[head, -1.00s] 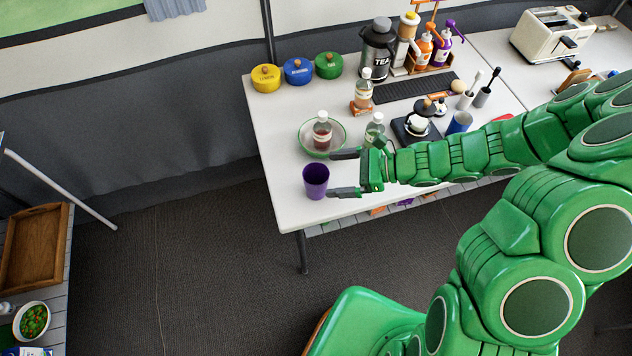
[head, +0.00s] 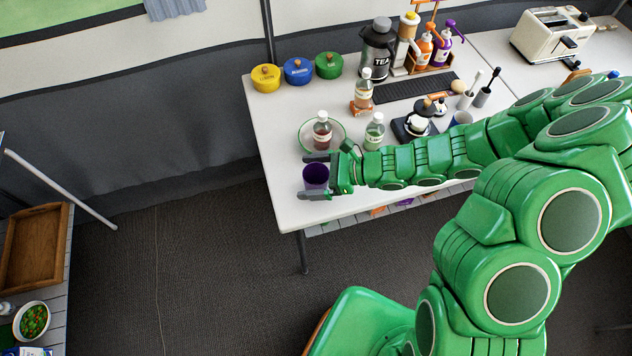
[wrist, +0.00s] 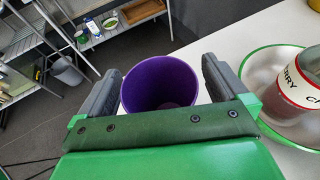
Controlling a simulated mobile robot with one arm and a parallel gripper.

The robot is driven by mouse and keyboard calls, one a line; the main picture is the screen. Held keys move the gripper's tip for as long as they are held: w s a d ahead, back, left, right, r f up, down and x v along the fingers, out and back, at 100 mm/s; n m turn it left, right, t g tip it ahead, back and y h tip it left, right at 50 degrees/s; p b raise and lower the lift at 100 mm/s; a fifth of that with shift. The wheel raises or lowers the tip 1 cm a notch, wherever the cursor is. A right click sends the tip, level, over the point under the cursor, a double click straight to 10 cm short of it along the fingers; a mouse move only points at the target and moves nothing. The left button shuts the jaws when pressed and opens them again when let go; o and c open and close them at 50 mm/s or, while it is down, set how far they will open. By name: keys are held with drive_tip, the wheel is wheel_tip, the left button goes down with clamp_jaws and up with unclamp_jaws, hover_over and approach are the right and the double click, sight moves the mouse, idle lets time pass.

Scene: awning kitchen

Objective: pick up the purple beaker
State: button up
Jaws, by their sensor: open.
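The purple beaker (head: 316,176) stands upright near the front left corner of the white table. My gripper (head: 314,177) is open, with one finger on each side of the beaker. In the wrist view the beaker (wrist: 160,84) shows its open top and an empty-looking inside, between the two dark fingers (wrist: 160,86). The right finger's tip looks close to the beaker's wall; I cannot tell if either finger touches. The beaker's lower part is hidden in the wrist view by my gripper.
A green-rimmed plate (head: 341,132) with a cherry bottle (head: 322,131) stands just behind my gripper; the bottle also shows in the wrist view (wrist: 300,80). Another bottle (head: 374,132) stands right of the plate. The white table (head: 280,170) is bare left of the beaker.

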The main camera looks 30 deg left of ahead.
drive_tip(key=shift+s+a+f, duration=0.1)
drive_tip(key=shift+a, duration=0.2)
drive_tip(key=shift+c, duration=0.5)
drive_tip(key=c, duration=1)
drive_tip(key=shift+o, duration=0.2)
wheel_tip(320, 180, up, 18)
